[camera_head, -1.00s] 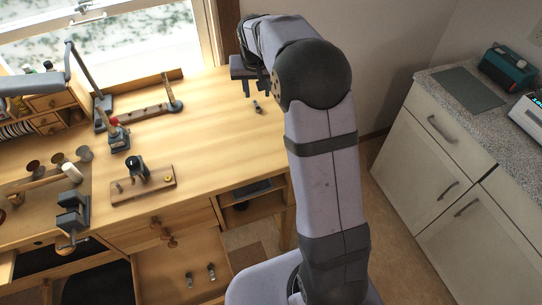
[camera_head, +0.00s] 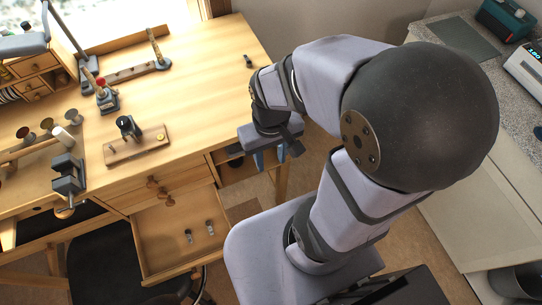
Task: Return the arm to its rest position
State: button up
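My arm fills the right middle of the head view, folded back with its large dark elbow joint close to the camera. My gripper (camera_head: 270,157) hangs pointing down just off the bench's right front edge, in front of the open shelf. Its two blue-tipped fingers stand apart with nothing visible between them, so it looks open and empty. A small dark object (camera_head: 248,61) lies alone on the bench top near the back right, well apart from the gripper.
The wooden workbench (camera_head: 205,75) holds several tools and fixtures on its left half. An open drawer (camera_head: 168,265) below holds two small metal pieces (camera_head: 188,237). A grey counter (camera_head: 520,95) stands at right. The bench's right top is mostly clear.

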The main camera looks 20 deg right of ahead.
jog(key=shift+f, duration=0.1)
dwell(0.3)
notch_tip(320, 180, down, 42)
jog(key=b, duration=4.1)
jog(key=shift+r+b, duration=0.2)
jog(key=shift+b, duration=0.2)
jog(key=shift+c, duration=0.2)
